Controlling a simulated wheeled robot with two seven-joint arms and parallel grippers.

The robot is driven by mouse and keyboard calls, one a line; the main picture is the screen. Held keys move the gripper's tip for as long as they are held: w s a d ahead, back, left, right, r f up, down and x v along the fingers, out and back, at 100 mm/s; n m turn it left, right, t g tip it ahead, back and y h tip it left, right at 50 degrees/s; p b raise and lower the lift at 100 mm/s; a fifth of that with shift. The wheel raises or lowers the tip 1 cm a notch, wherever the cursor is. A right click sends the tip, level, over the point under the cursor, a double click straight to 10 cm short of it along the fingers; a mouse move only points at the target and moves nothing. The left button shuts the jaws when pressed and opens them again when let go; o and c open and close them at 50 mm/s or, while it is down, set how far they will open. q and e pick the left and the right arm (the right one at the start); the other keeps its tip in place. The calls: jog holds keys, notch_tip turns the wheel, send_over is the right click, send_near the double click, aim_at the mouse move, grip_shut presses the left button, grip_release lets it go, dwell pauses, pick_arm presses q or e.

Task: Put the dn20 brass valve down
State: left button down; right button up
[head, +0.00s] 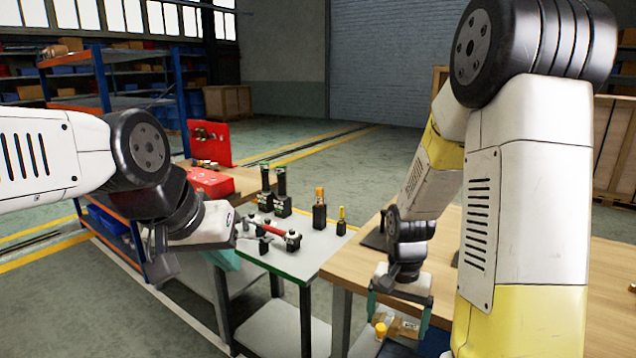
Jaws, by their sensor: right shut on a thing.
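My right gripper (399,312) points down at the front of the wooden bench, its green fingers on either side of something small and partly hidden. I take this to be the dn20 brass valve, but its shape is not clear. A small yellow piece (381,330) and a brownish box-like shape show just below the fingers. My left gripper (225,258) is by the left end of the green-edged table (310,262). Its teal finger shows under the white gripper body, and I cannot see whether it is open.
The green-edged table carries black upright fittings (283,193), an orange-topped piece (319,208), a yellow-topped piece (341,220) and a red-barred assembly (270,229). The wooden bench (375,268) stands beside it. A red case (210,181) and a shelf rack (103,85) are further back.

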jog(key=shift+w+f+n, duration=0.2)
jog(key=shift+w+n, duration=0.1)
jog(key=shift+w, duration=0.25)
jog(key=shift+w+f+n, duration=0.15)
jog(key=shift+w+n, duration=0.15)
jog(key=shift+w, duration=0.2)
jog(key=w+a+f+n, duration=0.2)
jog(key=w+f+n, duration=0.1)
jog(key=w, duration=0.4)
jog(key=shift+w+f+n, duration=0.15)
jog(key=shift+f+n, duration=0.2)
jog(key=shift+n, duration=0.15)
